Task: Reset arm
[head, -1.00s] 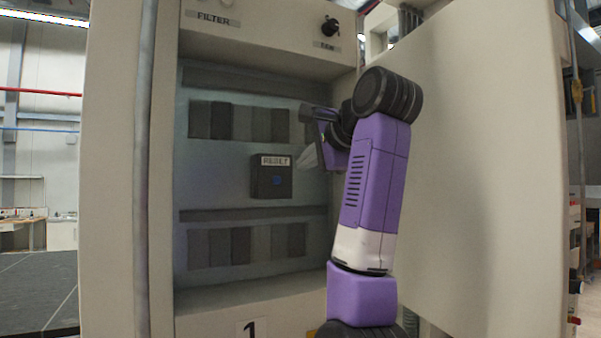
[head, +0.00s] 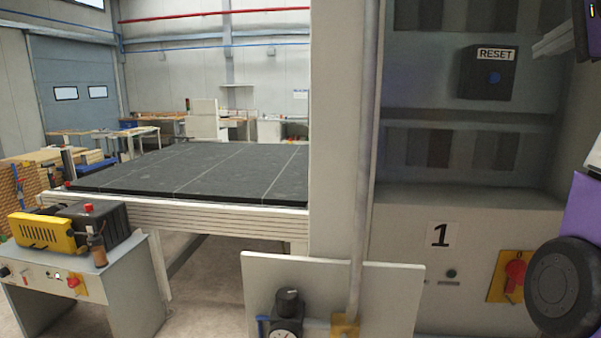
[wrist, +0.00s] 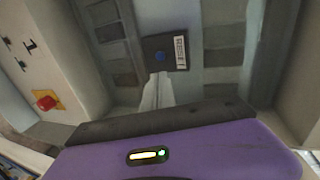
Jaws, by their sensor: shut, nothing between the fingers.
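My gripper (head: 552,38) shows only in part at the upper right edge of the head view. Its pale fingers are together and empty, pointing left toward the black RESET box (head: 488,73) with a blue button. In the wrist view, the shut fingers (wrist: 157,92) point up at the same RESET box (wrist: 165,53), with their tips just below the blue button. I cannot tell whether they touch it. My purple arm runs down the right edge of the head view, mostly cut off.
The open cabinet (head: 340,190) has a raised rim around its panel. Below are a red rotary switch (head: 515,273) and a regulator gauge (head: 286,330). A dark table (head: 200,170) and a yellow-black machine (head: 45,232) stand left. Some bare floor shows between.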

